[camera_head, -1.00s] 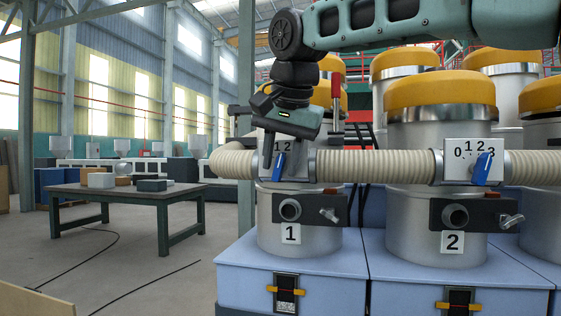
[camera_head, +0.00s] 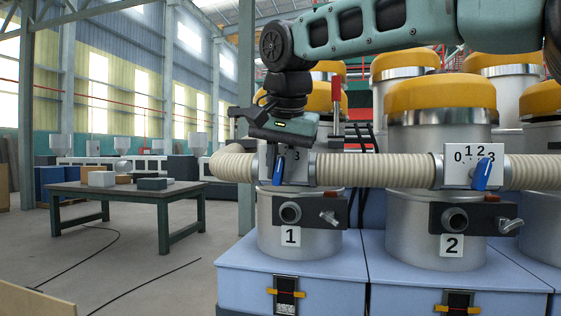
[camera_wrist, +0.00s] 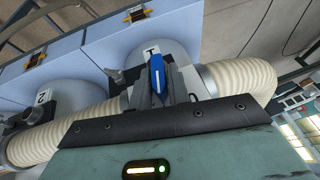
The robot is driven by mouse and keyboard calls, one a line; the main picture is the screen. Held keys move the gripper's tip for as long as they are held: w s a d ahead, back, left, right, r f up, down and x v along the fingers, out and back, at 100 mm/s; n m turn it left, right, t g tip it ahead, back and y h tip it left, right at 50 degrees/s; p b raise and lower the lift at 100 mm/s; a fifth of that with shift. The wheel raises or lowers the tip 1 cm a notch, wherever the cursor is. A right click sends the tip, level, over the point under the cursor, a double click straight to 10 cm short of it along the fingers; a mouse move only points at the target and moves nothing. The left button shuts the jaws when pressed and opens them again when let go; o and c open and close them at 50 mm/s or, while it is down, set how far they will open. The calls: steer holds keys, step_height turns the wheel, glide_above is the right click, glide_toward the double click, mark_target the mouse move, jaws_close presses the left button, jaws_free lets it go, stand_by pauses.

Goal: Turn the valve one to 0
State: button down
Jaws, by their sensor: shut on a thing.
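Valve one is a white dial plate with a blue handle (camera_head: 278,173) on the pipe above the drum labelled 1 (camera_head: 290,236). The handle stands nearly upright in the head view. My gripper (camera_head: 274,163) reaches down over the plate and is shut on the handle. The gripper hides most of the dial; only a 3 shows at its right. In the wrist view the blue handle (camera_wrist: 157,76) sits between the two fingers, and a 0 shows on the plate (camera_wrist: 190,78) to its right. The number the handle points to cannot be read.
Valve two (camera_head: 483,174), with its own tilted blue handle, sits to the right on the same ribbed hose (camera_head: 375,170). Drums with yellow lids (camera_head: 440,95) stand behind. A table (camera_head: 120,188) with small blocks stands at left, with open floor around it.

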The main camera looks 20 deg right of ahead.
steer(key=p, duration=0.2)
steer(key=g+h+p, duration=0.1)
steer(key=shift+w+a+r+h+p, duration=0.1)
steer(key=shift+a+r+h+p, duration=0.05)
steer(key=shift+r+h+p, duration=0.2)
steer(key=n+g+h+p, duration=0.1)
steer(key=g+h+p, duration=0.1)
steer(key=p, duration=0.3)
steer(key=shift+w+a+h, duration=0.1)
steer(key=shift+a+h, duration=0.05)
steer(key=shift+h, duration=0.3)
steer(key=g+h+p, duration=0.1)
steer(key=h+p, duration=0.1)
steer(key=n+g+h+p, duration=0.1)
steer(key=h+p, duration=0.1)
steer(key=p, duration=0.1)
steer(key=shift+w+a+f+g, duration=0.1)
steer(key=shift+f+g, duration=0.3)
steer(key=c, duration=1.4)
jaws_free()
steer(key=shift+f, duration=0.1)
steer(key=shift+c, duration=0.2)
